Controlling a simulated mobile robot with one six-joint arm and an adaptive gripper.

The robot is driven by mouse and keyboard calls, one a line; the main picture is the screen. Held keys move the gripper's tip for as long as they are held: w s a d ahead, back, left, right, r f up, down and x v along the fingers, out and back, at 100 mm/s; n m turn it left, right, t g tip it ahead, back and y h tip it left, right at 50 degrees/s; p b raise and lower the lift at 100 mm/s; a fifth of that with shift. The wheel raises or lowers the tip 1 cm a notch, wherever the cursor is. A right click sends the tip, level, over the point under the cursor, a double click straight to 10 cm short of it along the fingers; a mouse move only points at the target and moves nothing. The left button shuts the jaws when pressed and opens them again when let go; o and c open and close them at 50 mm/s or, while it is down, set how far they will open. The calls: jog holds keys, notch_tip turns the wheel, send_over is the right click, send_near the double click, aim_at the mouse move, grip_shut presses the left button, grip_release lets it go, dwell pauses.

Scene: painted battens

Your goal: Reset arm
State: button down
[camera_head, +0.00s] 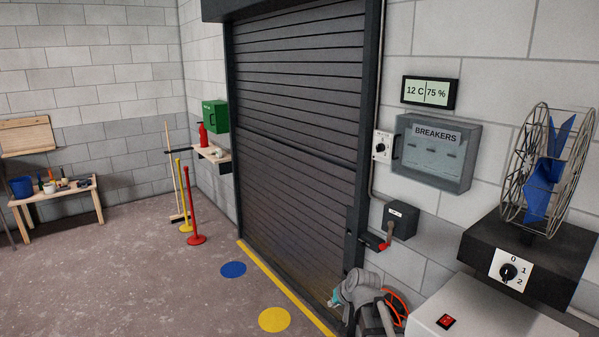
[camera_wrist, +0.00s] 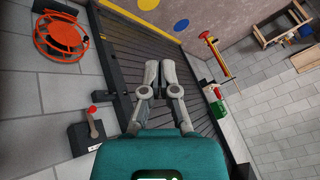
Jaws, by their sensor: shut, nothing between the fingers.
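My gripper (camera_wrist: 158,68) shows in the wrist view with its two grey fingers close together, shut and empty. It is in front of the dark roller door (camera_wrist: 195,75), touching nothing that I can see. In the head view my folded arm is at the bottom, right of centre, in front of the foot of the roller door (camera_head: 300,120). My fingertips cannot be made out there.
A crank box (camera_head: 400,219) with a red handle and an orange reel (camera_wrist: 62,35) are near my arm. The breaker cabinet (camera_head: 436,152) and caged fan (camera_head: 545,170) stand right. A red post (camera_head: 194,208) stands left; the floor (camera_head: 130,270) has free room.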

jog(key=s+d+f+g+h+b, duration=0.1)
jog(key=s+d+f+g+h, duration=0.1)
jog(key=s, duration=0.7)
jog(key=s+d+f+g+h+b, duration=0.1)
jog(key=s+d+f+g, duration=0.2)
jog(key=s, duration=0.6)
jog(key=shift+d+f+n+g+h, duration=0.4)
jog(key=shift+d+f, duration=0.1)
jog(key=shift+d, duration=0.45)
